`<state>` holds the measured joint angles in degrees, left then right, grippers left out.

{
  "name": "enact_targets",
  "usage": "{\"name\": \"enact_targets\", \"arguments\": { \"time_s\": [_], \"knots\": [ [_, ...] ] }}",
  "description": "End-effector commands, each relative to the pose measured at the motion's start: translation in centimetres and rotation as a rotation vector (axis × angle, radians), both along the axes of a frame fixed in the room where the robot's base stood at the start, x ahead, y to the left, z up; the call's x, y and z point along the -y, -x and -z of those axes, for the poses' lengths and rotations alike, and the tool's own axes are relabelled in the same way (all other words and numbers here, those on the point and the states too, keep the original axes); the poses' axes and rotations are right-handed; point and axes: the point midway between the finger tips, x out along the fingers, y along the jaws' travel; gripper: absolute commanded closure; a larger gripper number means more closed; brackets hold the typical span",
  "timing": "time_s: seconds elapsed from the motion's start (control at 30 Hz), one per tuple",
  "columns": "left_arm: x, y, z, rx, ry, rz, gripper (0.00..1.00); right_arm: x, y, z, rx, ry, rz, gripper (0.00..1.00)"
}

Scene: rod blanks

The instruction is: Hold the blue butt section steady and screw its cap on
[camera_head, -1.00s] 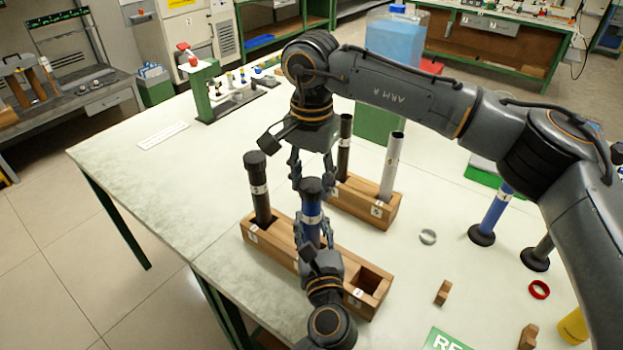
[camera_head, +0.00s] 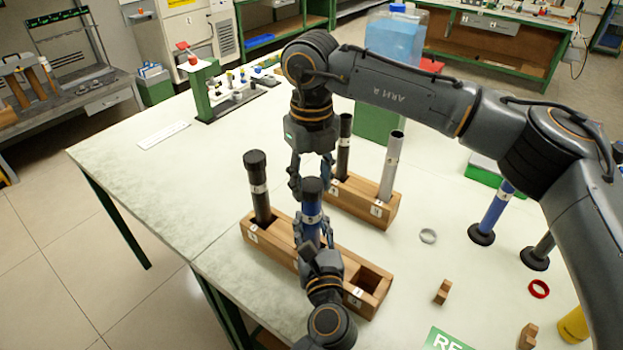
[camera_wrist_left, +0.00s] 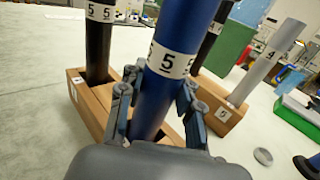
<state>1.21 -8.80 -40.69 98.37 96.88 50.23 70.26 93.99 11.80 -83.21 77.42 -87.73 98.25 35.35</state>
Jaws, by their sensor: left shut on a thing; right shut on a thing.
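The blue butt section (camera_head: 311,229) stands upright in the middle of the front wooden block. In the left wrist view, the blue tube (camera_wrist_left: 152,112) carries a white band marked 5. My left gripper (camera_wrist_left: 155,92) is shut around it just below that band. The dark cap (camera_head: 312,187) sits at the tube's top, in line with it. My right gripper (camera_head: 311,178) comes down from above and is shut on the cap, with its fingers beside it. Whether the thread has engaged is hidden.
The front wooden block (camera_head: 349,252) also holds a capped black tube (camera_head: 261,190) and has an empty square slot at right. A second block (camera_head: 352,203) behind holds a black and a grey tube.

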Motion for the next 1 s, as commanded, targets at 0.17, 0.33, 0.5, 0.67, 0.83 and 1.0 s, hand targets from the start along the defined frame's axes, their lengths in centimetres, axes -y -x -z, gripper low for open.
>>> {"name": "enact_targets", "arguments": {
  "time_s": [0.17, 0.33, 0.5, 0.67, 0.83, 1.0],
  "knots": [
    [0.04, 0.02, -0.09, 0.002, 0.001, 0.001, 1.0, 0.03, -0.08, 0.01, 0.002, 0.001, 0.381, 0.95],
    [0.05, 0.02, -0.1, 0.002, 0.001, 0.001, 1.0, 0.03, -0.1, 0.04, 0.001, 0.0, 0.746, 0.95],
    [0.05, 0.02, -0.09, 0.002, 0.001, 0.001, 1.0, 0.04, -0.11, 0.07, 0.002, 0.0, 1.05, 0.95],
    [0.06, 0.03, -0.1, 0.002, 0.001, 0.001, 1.0, 0.04, -0.13, 0.06, 0.002, 0.0, 1.073, 0.95],
    [0.04, 0.02, -0.09, 0.002, 0.001, 0.001, 1.0, 0.03, -0.11, 0.06, 0.002, 0.0, 1.072, 0.35],
    [0.04, 0.01, -0.08, 0.001, 0.001, 0.001, 1.0, 0.0, -0.07, 0.06, 0.001, 0.001, 1.07, 0.35]
  ]
}}
